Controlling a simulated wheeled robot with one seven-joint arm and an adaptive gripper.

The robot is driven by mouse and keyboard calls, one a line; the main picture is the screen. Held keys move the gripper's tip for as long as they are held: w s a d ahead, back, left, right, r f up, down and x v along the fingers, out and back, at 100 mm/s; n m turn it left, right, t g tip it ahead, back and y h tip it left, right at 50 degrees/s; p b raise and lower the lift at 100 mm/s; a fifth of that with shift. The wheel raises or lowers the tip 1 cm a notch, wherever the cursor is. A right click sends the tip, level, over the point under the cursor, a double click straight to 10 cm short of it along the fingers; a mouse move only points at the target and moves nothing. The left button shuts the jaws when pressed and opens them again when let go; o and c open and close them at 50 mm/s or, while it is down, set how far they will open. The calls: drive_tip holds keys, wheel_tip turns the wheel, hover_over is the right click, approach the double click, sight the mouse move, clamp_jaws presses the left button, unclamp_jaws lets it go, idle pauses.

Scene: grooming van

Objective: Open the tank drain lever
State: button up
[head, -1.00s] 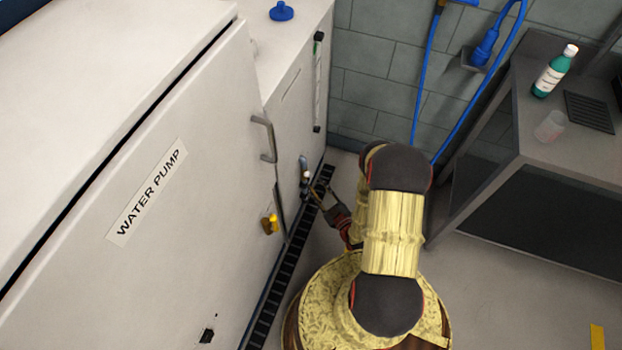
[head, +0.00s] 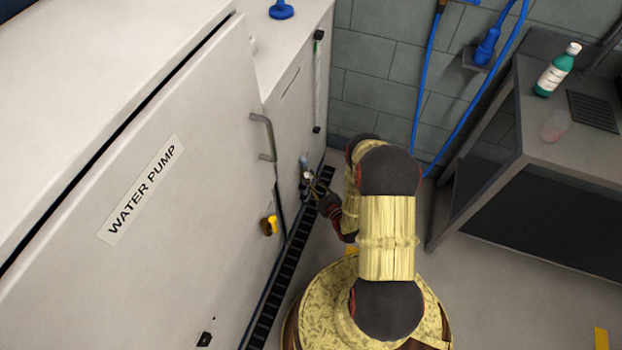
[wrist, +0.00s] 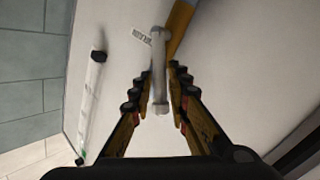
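The tank drain lever (head: 304,164) is a small pale grey handle low on the white tank front, beyond the water pump door. In the wrist view the lever (wrist: 160,75) is a grey bar with a rounded lower end, lying between my two fingers. My gripper (head: 315,187) is at the lever, low beside the tank front. In the wrist view my gripper (wrist: 159,80) has its fingers apart, one on each side of the bar. I cannot tell whether either finger touches it. A small label (wrist: 141,37) and a yellow-brown strip (wrist: 181,28) show behind the lever.
The water pump door (head: 190,190) with its grey handle (head: 264,138) and a yellow valve (head: 270,225) is left of my arm. A black floor grate (head: 277,285) runs along the cabinets. A grey table (head: 530,130) with a green bottle (head: 557,70) stands right.

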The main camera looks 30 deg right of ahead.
clamp_jaws()
idle(0.3)
